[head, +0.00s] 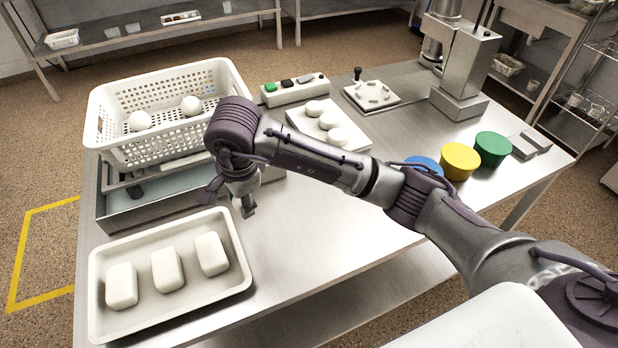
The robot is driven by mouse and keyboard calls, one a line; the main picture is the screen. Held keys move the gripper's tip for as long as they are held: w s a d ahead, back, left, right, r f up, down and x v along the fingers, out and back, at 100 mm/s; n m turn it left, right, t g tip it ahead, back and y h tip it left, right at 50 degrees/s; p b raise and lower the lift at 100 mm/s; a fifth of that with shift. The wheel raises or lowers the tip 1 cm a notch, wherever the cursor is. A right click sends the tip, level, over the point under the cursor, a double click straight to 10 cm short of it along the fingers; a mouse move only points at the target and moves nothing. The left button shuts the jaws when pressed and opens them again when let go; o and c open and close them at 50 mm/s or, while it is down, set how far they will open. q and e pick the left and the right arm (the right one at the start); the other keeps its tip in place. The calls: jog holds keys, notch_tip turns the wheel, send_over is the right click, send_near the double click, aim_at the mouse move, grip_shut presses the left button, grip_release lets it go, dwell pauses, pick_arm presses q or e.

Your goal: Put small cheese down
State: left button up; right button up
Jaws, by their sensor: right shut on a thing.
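My right gripper (232,196) hangs fingers down above the table, in front of the white basket's right corner and behind the tray. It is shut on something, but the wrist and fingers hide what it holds. Two small round white cheeses (191,105) (139,120) lie apart in the white perforated basket (165,150). Several more round white cheeses (328,121) lie on a white board (356,140) behind my right arm. My left gripper is not in view.
A white tray (240,275) with three white blocks (167,270) is at the front left. A metal basin (110,215) sits under the basket. Blue, yellow (460,161) and green (493,149) round containers stand at the right. The table's middle front is clear.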

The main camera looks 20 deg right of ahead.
jog(key=p, duration=0.2)
send_over(291, 221)
jog(key=f, duration=0.6)
jog(key=shift+s+d+f, duration=0.1)
jog(key=shift+s+d, duration=0.05)
jog(key=shift+s, duration=0.2)
jog(key=x, duration=0.3)
jog(key=shift+s+d+f, duration=0.1)
jog(key=shift+s+f, duration=0.25)
jog(key=shift+f, duration=0.2)
jog(key=shift+f, duration=0.15)
jog(key=o, duration=1.1)
jog(key=shift+c, duration=0.2)
